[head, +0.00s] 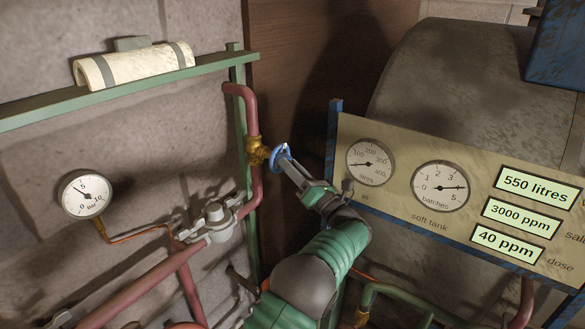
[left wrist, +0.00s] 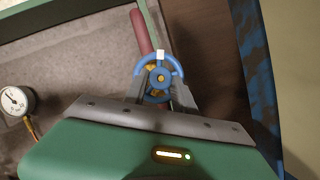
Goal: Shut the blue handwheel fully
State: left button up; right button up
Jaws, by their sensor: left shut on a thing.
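The blue handwheel (head: 279,157) sits on a brass valve (head: 258,153) on a red vertical pipe in the head view. My left gripper (head: 285,163) reaches up to it from the lower right and is shut on the wheel. In the left wrist view the handwheel (left wrist: 159,77) faces the camera, with a white mark at the top of its rim. The fingers of the left gripper (left wrist: 160,95) lie at both sides of its lower part. The fingertips are partly hidden behind the wheel. My right gripper does not show.
A panel (head: 400,203) with two dials and several readouts stands close to the right of my left arm. A round gauge (head: 86,194) and a grey pipe fitting (head: 216,219) are at the left.

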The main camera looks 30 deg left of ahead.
pick_arm(q)
jog(key=shift+a+f, duration=0.1)
jog(key=shift+a, duration=0.05)
grip_shut()
jog(key=shift+d, duration=0.2)
jog(key=shift+f, duration=0.1)
jog(key=shift+s+r+m+t+h+p, duration=0.2)
jog(key=shift+m+h+p, duration=0.8)
jog(key=shift+m, duration=1.85)
jog(key=shift+w+r+m+t+h+p, duration=0.1)
jog(key=shift+r+m+t+h+p, duration=0.2)
jog(key=shift+m+h+p, duration=1.6)
jog(key=shift+s+r+m+t+h+b, duration=0.1)
jog(key=shift+s+m+t+h, duration=0.15)
jog(key=shift+m, duration=3.5)
jog(key=shift+w, duration=0.1)
